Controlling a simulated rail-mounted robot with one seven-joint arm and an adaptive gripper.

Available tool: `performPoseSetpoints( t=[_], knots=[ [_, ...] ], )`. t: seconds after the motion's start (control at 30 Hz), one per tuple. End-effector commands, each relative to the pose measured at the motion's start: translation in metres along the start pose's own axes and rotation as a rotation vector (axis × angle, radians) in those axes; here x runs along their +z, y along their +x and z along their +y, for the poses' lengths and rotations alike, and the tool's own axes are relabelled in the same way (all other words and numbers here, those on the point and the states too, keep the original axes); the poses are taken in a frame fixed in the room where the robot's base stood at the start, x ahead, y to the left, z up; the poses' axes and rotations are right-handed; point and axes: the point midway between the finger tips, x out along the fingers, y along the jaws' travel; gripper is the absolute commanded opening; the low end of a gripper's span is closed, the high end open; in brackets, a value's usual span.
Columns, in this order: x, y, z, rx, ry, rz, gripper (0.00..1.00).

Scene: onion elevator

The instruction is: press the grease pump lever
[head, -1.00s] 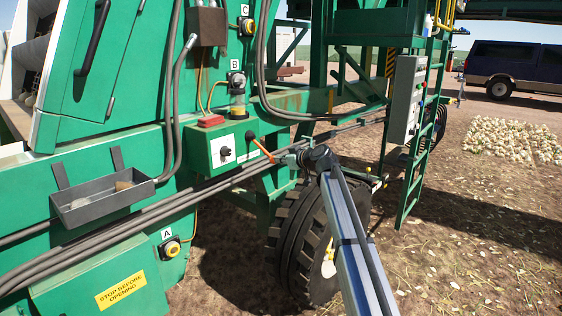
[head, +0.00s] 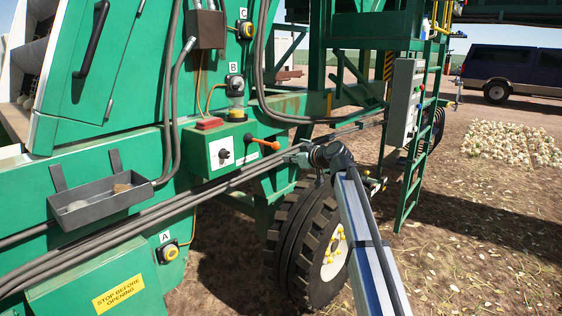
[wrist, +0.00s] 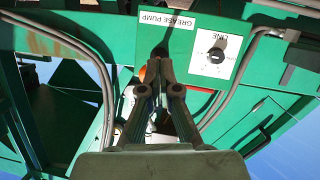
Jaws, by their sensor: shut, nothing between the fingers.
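The grease pump lever (head: 264,143) has an orange grip and a dark pivot on the face of a green box (head: 197,150). It points right and slightly down. My gripper (head: 288,157) is shut and empty, just right of and below the lever's end in the head view. I cannot tell whether they touch. In the wrist view, which is upside down, my gripper (wrist: 163,68) points at the box under the "GREASE PUMP" label (wrist: 167,22). The dark pivot (wrist: 160,51) shows beyond the fingertips. Most of the lever is hidden behind the fingers.
A white plate marked "LINE" with a black knob (wrist: 216,56) is beside the lever. Grey hoses (head: 215,190) run below the box. A large tyre (head: 305,245) stands under my gripper. A grey tray (head: 100,200) hangs at left; a green ladder (head: 418,150) stands at right.

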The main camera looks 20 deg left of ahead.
Motion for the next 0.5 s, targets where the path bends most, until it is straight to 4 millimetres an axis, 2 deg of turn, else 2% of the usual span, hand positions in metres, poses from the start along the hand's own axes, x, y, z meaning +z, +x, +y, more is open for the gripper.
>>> performPoseSetpoints(
  t=[0.03, 0.2, 0.33, 0.5],
  knots=[
    [0.005, -0.014, -0.002, 0.002, 0.000, 0.000, 0.00],
    [0.010, -0.042, -0.003, 0.002, -0.001, 0.001, 0.00],
    [0.013, -0.056, -0.003, 0.001, 0.000, 0.001, 0.00],
    [0.013, -0.063, -0.002, 0.000, 0.000, 0.001, 0.00]
  ],
)
